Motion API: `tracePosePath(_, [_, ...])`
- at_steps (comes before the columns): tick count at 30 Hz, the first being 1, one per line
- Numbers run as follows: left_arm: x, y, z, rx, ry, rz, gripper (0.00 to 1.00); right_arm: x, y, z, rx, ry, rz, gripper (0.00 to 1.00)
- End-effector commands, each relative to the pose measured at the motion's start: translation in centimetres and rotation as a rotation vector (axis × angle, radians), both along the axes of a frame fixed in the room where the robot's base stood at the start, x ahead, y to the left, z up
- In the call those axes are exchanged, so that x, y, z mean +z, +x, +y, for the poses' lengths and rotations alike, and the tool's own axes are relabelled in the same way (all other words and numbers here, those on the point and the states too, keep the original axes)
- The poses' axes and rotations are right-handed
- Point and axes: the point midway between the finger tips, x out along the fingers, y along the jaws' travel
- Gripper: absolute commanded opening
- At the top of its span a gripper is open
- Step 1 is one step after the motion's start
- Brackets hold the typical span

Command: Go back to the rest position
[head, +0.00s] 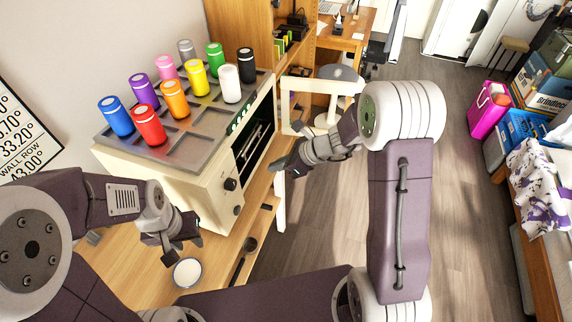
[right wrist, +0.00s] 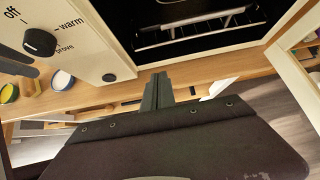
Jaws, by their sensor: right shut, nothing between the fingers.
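My left gripper (head: 184,252) hangs over the wooden counter, in front of the oven and just above a white bowl (head: 187,272). Its two fingers look apart, with nothing between them. My right gripper (head: 279,166) is beside the oven's open front, near the lower edge of the open door (head: 291,105). In the right wrist view its fingers (right wrist: 157,90) are together and hold nothing. They are in front of the cream oven (right wrist: 95,45), below its dark opening, where a wire rack shows.
Several coloured canisters (head: 175,97) stand on the oven's grey top (head: 112,143). The wooden floor (head: 465,220) between is clear.

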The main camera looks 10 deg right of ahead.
Motion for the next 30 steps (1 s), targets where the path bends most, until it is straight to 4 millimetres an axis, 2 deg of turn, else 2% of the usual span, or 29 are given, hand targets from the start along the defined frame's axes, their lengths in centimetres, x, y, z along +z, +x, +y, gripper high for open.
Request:
tracePosePath(4, [0.3, 0.0, 0.0, 0.000, 0.000, 0.000, 0.36, 1.9, -0.9, -1.6, -0.001, 0.000, -0.002, 0.00])
tracePosePath(10, [0.3, 0.0, 0.0, 0.000, 0.000, 0.000, 0.36, 2.5, -1.4, -2.2, 0.001, -0.001, 0.001, 0.00])
tracePosePath(18, [0.3, 0.0, 0.0, 0.000, 0.000, 0.000, 0.36, 2.5, -1.4, -2.0, 0.006, 0.000, 0.000, 0.00])
tracePosePath(20, [0.3, 0.0, 0.0, 0.000, 0.000, 0.000, 0.36, 3.5, -1.3, -1.3, 0.025, -0.005, -0.023, 0.00])
tracePosePath(21, [0.3, 0.0, 0.0, 0.000, 0.000, 0.000, 0.36, 4.6, -1.5, -0.4, 0.049, -0.010, -0.051, 0.00])
tracePosePath(23, [0.3, 0.0, 0.0, 0.000, 0.000, 0.000, 0.36, 5.5, -4.2, 1.0, 0.157, -0.067, -0.074, 0.00])
tracePosePath(25, [0.3, 0.0, 0.0, 0.000, 0.000, 0.000, 0.36, 4.6, -8.7, 0.8, 0.388, -0.231, -0.121, 0.00])
tracePosePath(27, [0.3, 0.0, 0.0, 0.000, 0.000, 0.000, 0.36, 3.2, -12.7, -0.7, 0.664, -0.414, -0.192, 0.00])
tracePosePath(30, [0.3, 0.0, 0.0, 0.000, 0.000, 0.000, 0.36, 1.5, -16.8, -4.2, 1.090, -0.658, -0.308, 0.00])
